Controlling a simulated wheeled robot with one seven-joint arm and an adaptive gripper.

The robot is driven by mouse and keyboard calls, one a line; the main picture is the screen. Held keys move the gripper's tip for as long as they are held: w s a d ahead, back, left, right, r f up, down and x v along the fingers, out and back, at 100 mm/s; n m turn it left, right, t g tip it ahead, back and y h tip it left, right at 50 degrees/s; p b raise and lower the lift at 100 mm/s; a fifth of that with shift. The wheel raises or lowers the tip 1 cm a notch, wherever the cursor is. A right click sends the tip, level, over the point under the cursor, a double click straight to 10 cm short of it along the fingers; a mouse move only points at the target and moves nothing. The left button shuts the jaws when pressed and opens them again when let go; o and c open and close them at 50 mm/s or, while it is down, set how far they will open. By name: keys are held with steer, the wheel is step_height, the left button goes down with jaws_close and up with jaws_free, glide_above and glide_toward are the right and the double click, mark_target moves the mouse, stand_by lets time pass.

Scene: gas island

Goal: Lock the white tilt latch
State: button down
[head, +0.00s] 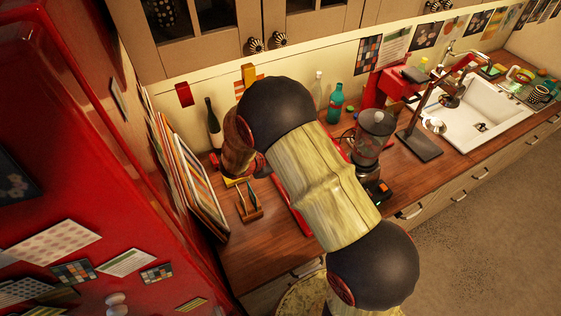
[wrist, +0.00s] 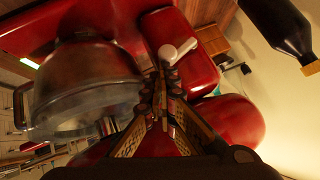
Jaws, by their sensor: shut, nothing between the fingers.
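The white tilt latch (wrist: 178,50) is a small pale lever with a rounded end on the side of a glossy red mixer (wrist: 205,65) in the wrist view. My gripper (wrist: 164,82) is shut and empty. Its fingertips are just below the latch in the picture, very close to it; I cannot tell whether they touch. A shiny metal bowl (wrist: 85,90) is left of the fingers. In the head view my arm covers the fingertips and the latch.
A dark bottle (head: 213,118) stands by the wall, and striped boards (head: 190,175) lean at the left. A small wooden holder (head: 249,207) sits in front. A blender (head: 371,140) and a sink (head: 480,110) are to the right.

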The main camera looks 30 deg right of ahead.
steer(key=shift+s+f, duration=0.35)
steer(key=shift+f, duration=0.3)
steer(key=shift+s+f, duration=0.3)
steer(key=shift+f, duration=0.3)
steer(key=shift+r+p, duration=0.15)
steer(key=shift+p, duration=0.2)
stand_by(0.9)
steer(key=shift+r+p, duration=0.7)
steer(key=shift+p, duration=0.1)
steer(key=shift+r, duration=0.1)
